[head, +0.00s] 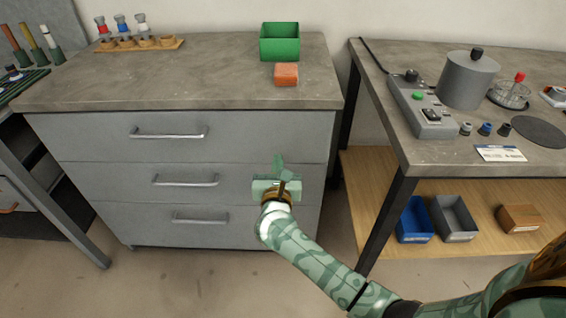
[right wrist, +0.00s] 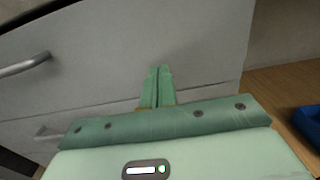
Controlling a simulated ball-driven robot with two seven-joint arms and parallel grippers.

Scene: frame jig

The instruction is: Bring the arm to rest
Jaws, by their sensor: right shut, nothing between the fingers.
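My right gripper (head: 279,166) is in front of the right part of the grey drawer cabinet (head: 90,150), level with its middle drawer. Its two green fingers lie together in the right wrist view (right wrist: 157,85), with nothing between them. I cannot tell whether the fingertips touch the drawer front. My right arm (head: 310,255) reaches in from the lower right of the head view. My left gripper does not show.
The cabinet's drawers look shut, with bar handles (head: 168,134). On its top are a green bin (head: 279,43), an orange block (head: 286,75) and a wooden rack (head: 139,45). A bench (head: 420,155) at right holds devices above and bins (head: 415,220) below.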

